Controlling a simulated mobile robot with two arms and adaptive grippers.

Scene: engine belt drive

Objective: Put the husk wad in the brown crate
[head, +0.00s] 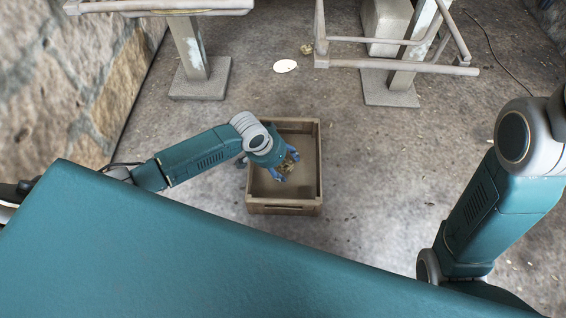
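The brown crate (284,209) stands on the floor in the middle of the head view, its top open. My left gripper (286,166) reaches over the crate from the left, with its blue fingers pointing down and to the right inside the crate's outline. A ragged tan-brown husk wad (289,165) shows between these fingers, which close on it from both sides. From above I cannot tell how high the wad is over the crate floor. My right gripper is out of view; only my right arm shows at the right.
A white disc (285,66) and a small brownish clump (307,48) lie on the floor beyond the crate. Metal frames with posts on concrete footings (200,80) stand at the back. A stone wall (80,80) is at the left. The floor right of the crate is clear.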

